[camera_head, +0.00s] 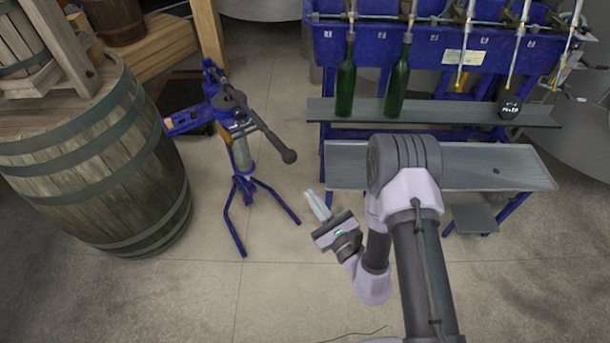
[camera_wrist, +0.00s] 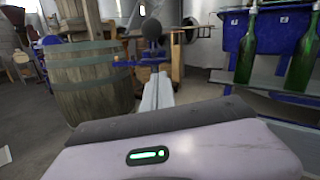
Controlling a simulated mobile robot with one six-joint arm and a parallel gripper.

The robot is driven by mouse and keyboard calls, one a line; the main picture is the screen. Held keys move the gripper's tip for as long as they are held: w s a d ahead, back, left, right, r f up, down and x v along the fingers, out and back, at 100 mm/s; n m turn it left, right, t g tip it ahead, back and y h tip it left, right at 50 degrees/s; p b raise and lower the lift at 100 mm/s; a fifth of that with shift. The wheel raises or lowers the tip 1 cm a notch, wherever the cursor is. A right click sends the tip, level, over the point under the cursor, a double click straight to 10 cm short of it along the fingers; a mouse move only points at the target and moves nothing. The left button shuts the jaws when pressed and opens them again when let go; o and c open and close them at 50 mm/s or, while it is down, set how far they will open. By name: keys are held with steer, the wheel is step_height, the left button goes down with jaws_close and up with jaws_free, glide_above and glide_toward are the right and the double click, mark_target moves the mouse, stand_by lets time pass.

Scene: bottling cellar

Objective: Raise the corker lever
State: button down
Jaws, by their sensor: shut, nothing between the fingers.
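The blue corker (camera_head: 240,140) stands on splayed legs on the floor, left of centre in the head view. My gripper (camera_head: 312,196) is shut and empty, below and slightly right of the knob in the head view. The fingers (camera_wrist: 156,88) point toward the corker and appear apart from the lever.
A large wooden barrel (camera_head: 100,160) stands left of the corker. A blue filling rack (camera_head: 430,45) stands at the right, with green bottles (camera_head: 346,80) on its grey shelf (camera_head: 440,113). A lower grey bench (camera_head: 490,165) stands in front. The floor between barrel and bench is mostly clear.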

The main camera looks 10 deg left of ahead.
steer(key=shift+w+a+f, duration=0.1)
steer(key=w+a+r+b, duration=0.2)
steer(key=w+a+r, duration=0.2)
steer(key=w+a, duration=0.1)
steer(key=shift+w+a+r+b, duration=0.15)
steer(key=shift+a+r+b, duration=0.15)
steer(key=shift+a, duration=0.3)
stand_by(0.4)
